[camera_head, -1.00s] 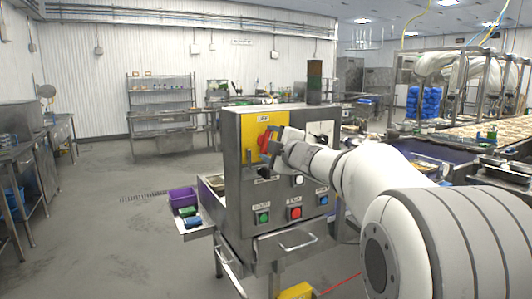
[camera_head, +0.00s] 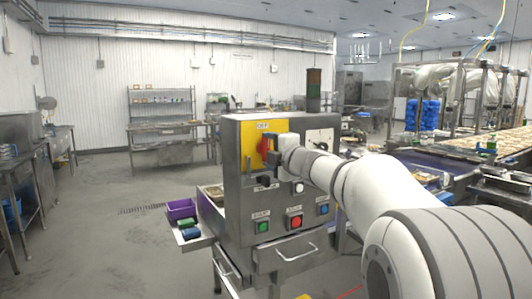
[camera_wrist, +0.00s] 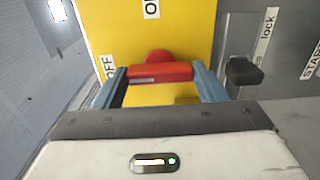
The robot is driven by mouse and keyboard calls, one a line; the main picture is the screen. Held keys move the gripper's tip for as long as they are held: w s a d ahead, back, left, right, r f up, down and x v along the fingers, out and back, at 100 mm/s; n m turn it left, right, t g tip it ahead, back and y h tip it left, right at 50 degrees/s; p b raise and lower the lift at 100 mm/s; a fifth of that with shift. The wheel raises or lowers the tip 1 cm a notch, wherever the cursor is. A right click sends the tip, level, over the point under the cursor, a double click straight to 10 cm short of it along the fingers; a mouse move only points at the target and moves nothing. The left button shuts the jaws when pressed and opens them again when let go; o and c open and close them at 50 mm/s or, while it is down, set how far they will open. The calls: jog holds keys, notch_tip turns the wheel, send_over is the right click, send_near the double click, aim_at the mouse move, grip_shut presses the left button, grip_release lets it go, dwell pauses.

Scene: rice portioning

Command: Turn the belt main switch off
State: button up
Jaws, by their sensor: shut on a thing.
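The red rotary handle of the main switch (camera_head: 264,147) stands about upright on a yellow plate (camera_head: 249,134) on the steel control box. A white label (camera_head: 263,125) sits above it. In the wrist view the handle (camera_wrist: 161,73) lies crosswise between two blue-grey fingers, its left end toward the OFF label (camera_wrist: 106,68). A second label, partly cut off, is at the top edge (camera_wrist: 151,8). My gripper (camera_head: 272,150) is shut on the handle, gripping it at its two ends. The gripper hides part of the plate in the head view.
Green (camera_head: 262,227), red (camera_head: 295,222) and blue (camera_head: 324,209) buttons sit below on the box. A black knob (camera_wrist: 243,72) is close to the right finger. A purple bin (camera_head: 181,209) stands on a side shelf at left. Floor is open at left.

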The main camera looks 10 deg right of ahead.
jog(key=shift+f, duration=0.25)
jog(key=o, duration=1)
jog(key=shift+r, duration=0.15)
jog(key=shift+s, duration=0.15)
jog(key=v, duration=0.7)
jog(key=shift+s+d+b, duration=0.1)
jog(key=shift+s+b, duration=0.15)
jog(key=shift+b, duration=0.05)
